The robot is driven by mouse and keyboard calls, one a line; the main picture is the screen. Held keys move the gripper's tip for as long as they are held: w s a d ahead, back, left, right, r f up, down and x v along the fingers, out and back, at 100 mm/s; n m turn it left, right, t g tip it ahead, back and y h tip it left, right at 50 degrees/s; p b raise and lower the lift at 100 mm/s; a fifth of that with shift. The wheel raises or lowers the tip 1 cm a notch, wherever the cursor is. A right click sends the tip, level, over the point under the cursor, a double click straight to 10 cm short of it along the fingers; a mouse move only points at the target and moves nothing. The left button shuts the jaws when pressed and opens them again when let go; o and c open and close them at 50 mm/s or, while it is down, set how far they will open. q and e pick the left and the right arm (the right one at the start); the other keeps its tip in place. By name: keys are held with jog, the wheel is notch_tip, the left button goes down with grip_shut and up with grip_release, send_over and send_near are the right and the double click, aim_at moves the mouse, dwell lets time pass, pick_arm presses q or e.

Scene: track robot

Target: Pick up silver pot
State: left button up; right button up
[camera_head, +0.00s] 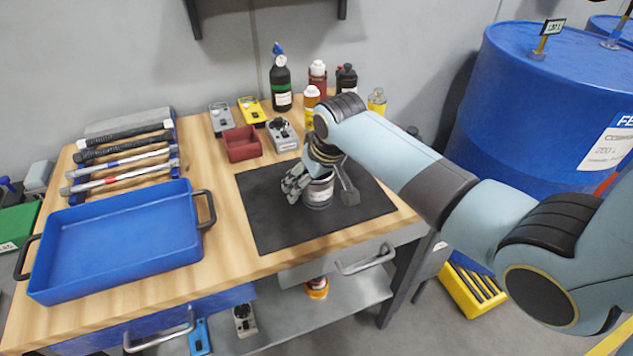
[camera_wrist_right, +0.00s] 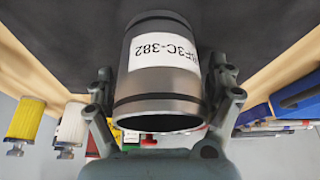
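The silver pot (camera_head: 318,193) is a small grey metal can standing upright on the black mat. My right gripper (camera_head: 321,190) reaches down over it, with one finger on each side. In the head view a strip of mat shows between the pot and the right-hand finger. In the right wrist view the pot (camera_wrist_right: 160,85), with a white label, sits between the spread fingers of the right gripper (camera_wrist_right: 160,92). The fingers look close to its sides but open. The wrist hides part of the pot's top in the head view. My left gripper is not in view.
A blue tray (camera_head: 120,238) lies on the left of the wooden bench, with hammers (camera_head: 125,160) behind it. A red bin (camera_head: 242,143), gauges and several bottles stand behind the mat (camera_head: 270,215). A blue drum (camera_head: 545,110) stands at the right.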

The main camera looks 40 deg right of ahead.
jog(key=c, duration=1.2)
jog(key=shift+o, duration=0.2)
jog(key=shift+r, duration=0.15)
